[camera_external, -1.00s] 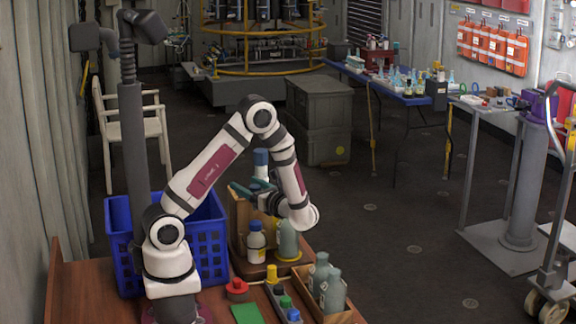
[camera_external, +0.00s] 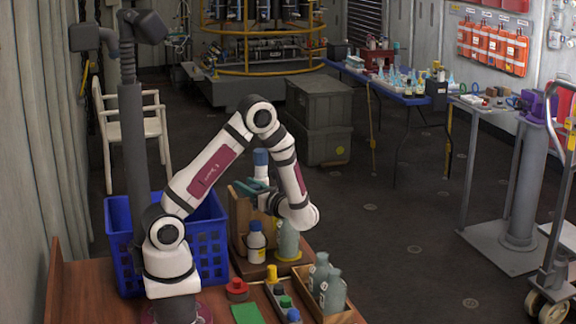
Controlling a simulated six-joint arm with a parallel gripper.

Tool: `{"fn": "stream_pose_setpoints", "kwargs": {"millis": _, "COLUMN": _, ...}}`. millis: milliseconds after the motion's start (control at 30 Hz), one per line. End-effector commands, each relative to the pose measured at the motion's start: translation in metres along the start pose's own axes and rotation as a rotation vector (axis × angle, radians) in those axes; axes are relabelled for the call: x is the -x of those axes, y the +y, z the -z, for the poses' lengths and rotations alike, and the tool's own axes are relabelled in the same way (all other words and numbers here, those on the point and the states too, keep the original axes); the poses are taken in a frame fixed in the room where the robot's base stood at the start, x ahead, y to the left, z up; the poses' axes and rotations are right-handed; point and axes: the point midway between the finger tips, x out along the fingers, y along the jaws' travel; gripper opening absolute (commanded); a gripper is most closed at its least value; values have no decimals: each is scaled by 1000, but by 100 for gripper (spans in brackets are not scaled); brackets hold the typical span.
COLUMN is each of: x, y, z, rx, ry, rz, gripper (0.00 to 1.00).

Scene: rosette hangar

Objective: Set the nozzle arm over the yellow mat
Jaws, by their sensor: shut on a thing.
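The yellow mat (camera_external: 289,258) lies on the wooden station at the front right of its base. A grey bottle (camera_external: 288,238) stands on the mat. My gripper (camera_external: 252,188) reaches left from the wrist, above the station and behind the bottles. Its teal fingers are shut on a small part that looks to be the nozzle arm, mostly hidden by the fingers and wrist.
A white bottle with a blue cap (camera_external: 256,243) stands left of the mat. A blue crate (camera_external: 211,250) is at the left. In front are a wooden box of grey bottles (camera_external: 334,292), a red knob (camera_external: 237,288) and a green pad (camera_external: 247,314).

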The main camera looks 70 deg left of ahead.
Motion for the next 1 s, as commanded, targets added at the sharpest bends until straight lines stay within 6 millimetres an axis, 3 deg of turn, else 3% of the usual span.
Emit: {"fn": "stream_pose_setpoints", "kwargs": {"millis": 1000, "x": 3, "y": -1, "z": 0, "rx": -1, "ry": 1, "rz": -38, "gripper": 0}}
